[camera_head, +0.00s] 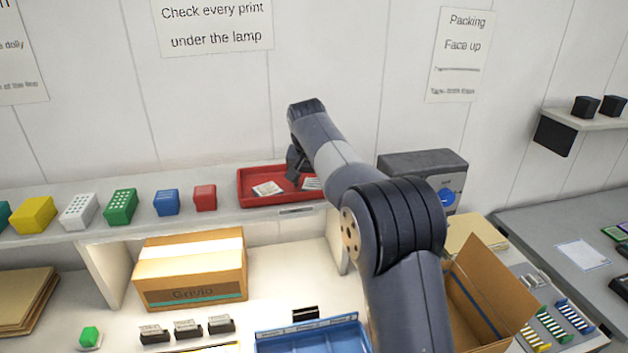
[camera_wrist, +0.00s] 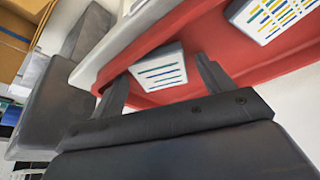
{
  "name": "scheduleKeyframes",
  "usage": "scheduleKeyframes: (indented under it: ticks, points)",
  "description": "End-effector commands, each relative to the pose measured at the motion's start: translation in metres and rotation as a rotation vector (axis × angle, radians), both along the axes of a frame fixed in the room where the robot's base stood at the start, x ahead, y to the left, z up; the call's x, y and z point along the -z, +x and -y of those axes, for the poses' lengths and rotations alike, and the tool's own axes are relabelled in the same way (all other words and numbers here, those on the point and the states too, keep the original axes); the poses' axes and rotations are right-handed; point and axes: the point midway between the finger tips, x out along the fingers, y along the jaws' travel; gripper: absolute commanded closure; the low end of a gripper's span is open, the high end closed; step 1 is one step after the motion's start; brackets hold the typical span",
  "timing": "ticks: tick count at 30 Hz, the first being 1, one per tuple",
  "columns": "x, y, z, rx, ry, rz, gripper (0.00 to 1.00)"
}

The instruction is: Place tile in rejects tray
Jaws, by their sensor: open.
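The red tray (camera_head: 272,200) stands on the raised shelf against the wall; its red surface also fills much of the wrist view (camera_wrist: 218,48). Two pale printed tiles lie in it, a left one (camera_head: 267,188) and a right one (camera_head: 311,184), partly covered by my arm. My gripper (camera_head: 297,166) is over the tray, its fingers mostly hidden in the head view. In the wrist view my gripper (camera_wrist: 162,68) has its fingers apart, with a striped tile (camera_wrist: 158,73) showing between them, gripped by neither. Another striped tile (camera_wrist: 270,14) lies farther up.
Small coloured blocks, including a red one (camera_head: 205,197) and a blue one (camera_head: 167,202), stand left of the tray. A grey machine (camera_head: 420,165) is to its right. Below are a cardboard box (camera_head: 190,272), an open carton (camera_head: 490,290) and a blue tray (camera_head: 310,340).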

Motion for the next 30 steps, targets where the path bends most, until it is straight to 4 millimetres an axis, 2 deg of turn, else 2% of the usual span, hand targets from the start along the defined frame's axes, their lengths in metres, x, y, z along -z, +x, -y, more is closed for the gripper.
scheduleKeyframes:
  ticks: [5, 7, 18, 21, 25, 30]
  points:
    - [-0.006, -0.001, 0.0, 0.0, 0.001, 0.001, 0.24]
    - [-0.015, -0.004, -0.001, -0.001, 0.001, 0.003, 0.24]
    - [-0.087, -0.033, -0.007, -0.002, 0.001, 0.004, 0.24]
    - [-0.101, -0.039, -0.008, 0.0, 0.0, 0.003, 0.24]
    - [-0.111, -0.044, -0.009, 0.0, 0.0, 0.001, 0.24]
    - [-0.114, -0.045, -0.009, 0.0, 0.0, 0.0, 0.24]
